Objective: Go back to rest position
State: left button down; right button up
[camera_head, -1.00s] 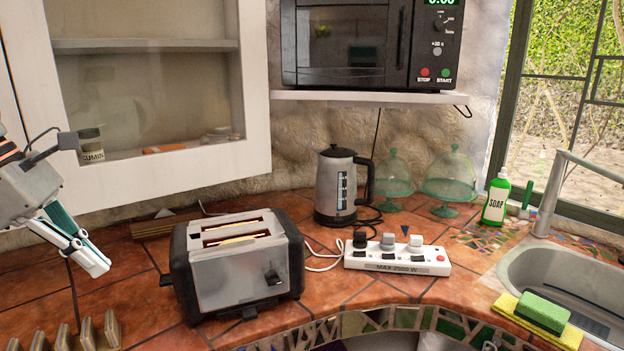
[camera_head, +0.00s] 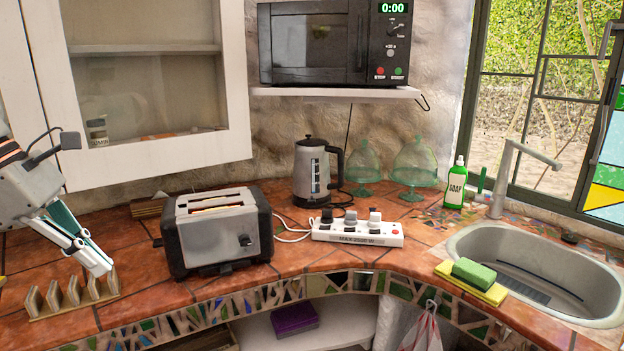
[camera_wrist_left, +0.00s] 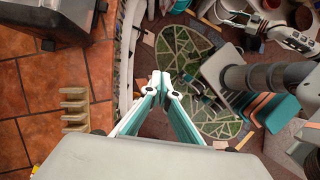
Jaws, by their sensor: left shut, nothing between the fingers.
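My left gripper (camera_head: 92,262) is at the left edge in the head view, in front of the cabinet and left of the toaster. It is shut and holds nothing. In the left wrist view its white and teal fingers (camera_wrist_left: 161,80) meet, with the floor and a mosaic pattern below them. My right gripper is not in the head view. A white gripper-like part (camera_wrist_left: 298,38) shows at the top right of the wrist view; I cannot tell its state.
The toaster (camera_head: 220,240) stands on the tiled counter beside a wooden rack (camera_head: 75,297). The kettle (camera_head: 312,175), power strip (camera_head: 358,232), soap bottle (camera_head: 455,188) and sink (camera_head: 460,243) are farther right. The microwave (camera_head: 330,45) sits on a shelf above.

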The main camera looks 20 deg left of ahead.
pick_arm(q)
jog(key=w+d+f+n+t+h, duration=0.45)
jog(key=w+d+f+n, duration=0.25)
jog(key=d+f+n, duration=0.25)
jog(key=w+d+f+n+t+h, duration=0.4)
jog(key=w+d+f+n+h, duration=0.15)
jog(key=d+f+n, duration=0.35)
jog(key=s+f+n+t+y, duration=0.35)
jog(key=f+n+y, duration=0.45)
jog(key=f+n, duration=0.9)
jog(key=s+d+f+n+g+y, duration=0.1)
jog(key=s+d+f+n+g, duration=0.1)
jog(key=s+f, duration=0.4)
jog(key=s+d+f+n+g+y+p, duration=0.1)
jog(key=s+d+f+n+g+y, duration=0.1)
jog(key=s+f, duration=0.4)
notch_tip(320, 180, down, 4)
jog(key=d+n, duration=0.1)
jog(key=n, duration=0.1)
jog(key=shift+s+f+n+g, duration=0.25)
jog(key=shift+n+g, duration=0.1)
jog(key=shift+g, duration=0.05)
